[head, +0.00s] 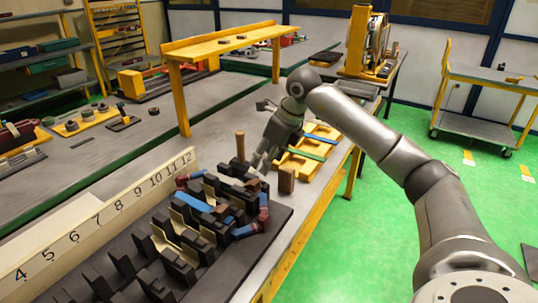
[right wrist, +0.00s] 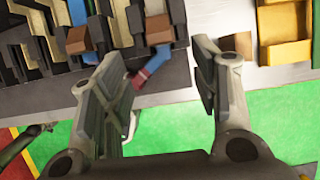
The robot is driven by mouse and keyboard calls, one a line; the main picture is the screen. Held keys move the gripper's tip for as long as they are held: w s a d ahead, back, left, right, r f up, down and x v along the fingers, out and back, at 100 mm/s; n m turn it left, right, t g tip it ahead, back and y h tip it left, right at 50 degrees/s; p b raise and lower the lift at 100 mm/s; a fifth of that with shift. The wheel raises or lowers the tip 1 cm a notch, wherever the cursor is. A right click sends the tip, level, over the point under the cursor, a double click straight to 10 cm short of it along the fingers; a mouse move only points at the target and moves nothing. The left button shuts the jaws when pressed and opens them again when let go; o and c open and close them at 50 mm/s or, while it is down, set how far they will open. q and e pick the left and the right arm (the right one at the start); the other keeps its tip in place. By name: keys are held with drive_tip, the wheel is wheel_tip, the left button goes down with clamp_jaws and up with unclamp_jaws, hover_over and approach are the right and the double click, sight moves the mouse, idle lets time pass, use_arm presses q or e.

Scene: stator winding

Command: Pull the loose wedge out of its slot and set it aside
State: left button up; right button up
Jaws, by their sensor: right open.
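The dark stator block with upright teeth and slots (head: 160,250) lies on the near table, with blue coils (head: 192,201) whose ends are red-brown. My right gripper (head: 262,160) is above the far right end of the stator; it is open and empty. In the right wrist view its two fingers (right wrist: 158,55) stand wide apart, with a blue and red coil end (right wrist: 140,78) below and between them. Two brown wedge-like pieces, one at left (right wrist: 78,40) and one at centre (right wrist: 158,29), sit among the teeth. I cannot tell which is loose. My left gripper is not seen.
A numbered strip (head: 110,215) runs along the stator's back. A brown block (head: 286,180) stands on the table beside the stator, near a yellow tray (head: 300,160). A wooden peg (head: 240,146) stands behind. Bare table edge (head: 285,235) lies at right.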

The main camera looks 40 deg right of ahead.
sight(256, 182)
drive_tip(key=p+x, duration=0.2)
drive_tip(key=x, duration=0.8)
drive_tip(key=shift+w+f, duration=0.1)
drive_tip(key=shift+f, duration=0.05)
drive_tip(key=c, duration=1.1)
